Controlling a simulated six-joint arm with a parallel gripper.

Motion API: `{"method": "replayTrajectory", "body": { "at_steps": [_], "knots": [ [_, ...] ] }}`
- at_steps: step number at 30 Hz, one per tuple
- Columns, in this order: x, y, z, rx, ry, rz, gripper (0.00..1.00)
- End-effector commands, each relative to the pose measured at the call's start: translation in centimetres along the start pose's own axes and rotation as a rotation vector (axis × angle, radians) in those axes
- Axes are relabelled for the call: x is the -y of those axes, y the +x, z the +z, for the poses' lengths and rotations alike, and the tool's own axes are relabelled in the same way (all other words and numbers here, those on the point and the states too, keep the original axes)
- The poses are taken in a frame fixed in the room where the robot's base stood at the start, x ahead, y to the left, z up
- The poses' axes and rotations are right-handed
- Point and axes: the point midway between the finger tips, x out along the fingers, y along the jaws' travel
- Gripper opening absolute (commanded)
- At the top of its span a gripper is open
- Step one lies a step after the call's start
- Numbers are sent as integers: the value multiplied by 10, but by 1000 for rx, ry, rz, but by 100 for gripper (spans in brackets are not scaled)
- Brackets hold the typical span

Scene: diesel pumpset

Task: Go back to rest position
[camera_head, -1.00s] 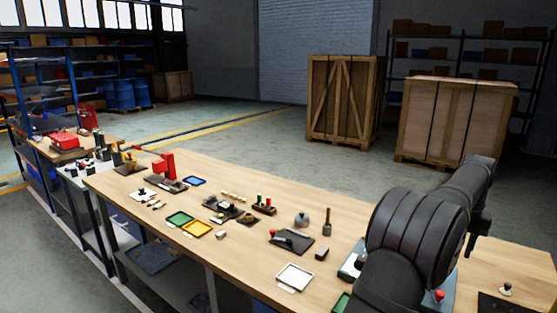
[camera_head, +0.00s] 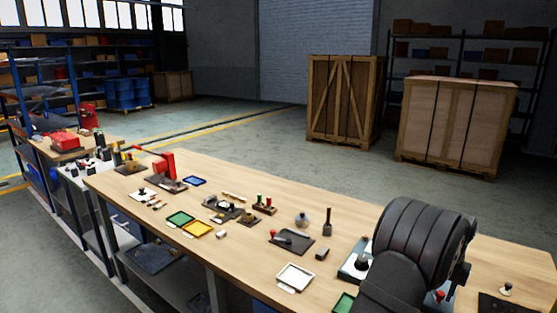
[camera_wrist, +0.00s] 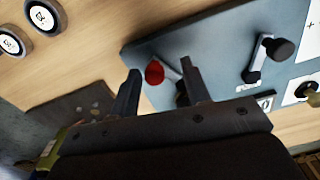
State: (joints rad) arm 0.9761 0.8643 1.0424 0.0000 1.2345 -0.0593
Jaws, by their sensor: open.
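My gripper (camera_wrist: 163,88) shows in the wrist view with its two dark fingers apart. A red knob (camera_wrist: 154,73) shows in the gap between the fingertips, on a blue-grey panel (camera_wrist: 215,60). I cannot tell how far the knob is from the fingers, but nothing is seen clamped. In the head view my dark arm stands at the right end of the long wooden bench (camera_head: 262,270), and the gripper itself is hidden behind it. A red knob (camera_head: 440,295) shows beside the arm there.
A black lever (camera_wrist: 272,50) stands on the panel, right of the fingers. Two round gauges (camera_wrist: 44,18) are at upper left. In the head view, a white tray (camera_head: 294,277), green tray (camera_head: 181,218) and yellow tray (camera_head: 198,229) lie on the bench. Wooden crates (camera_head: 341,100) stand behind.

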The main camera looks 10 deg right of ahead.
Motion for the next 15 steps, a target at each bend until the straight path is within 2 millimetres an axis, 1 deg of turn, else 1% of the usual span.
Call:
{"method": "replayTrajectory", "body": {
  "at_steps": [6, 15],
  "knots": [
    [5, 0, 2, 0, 89, 0, 43],
    [6, 0, 2, 0, 111, 0, 43]
  ]
}}
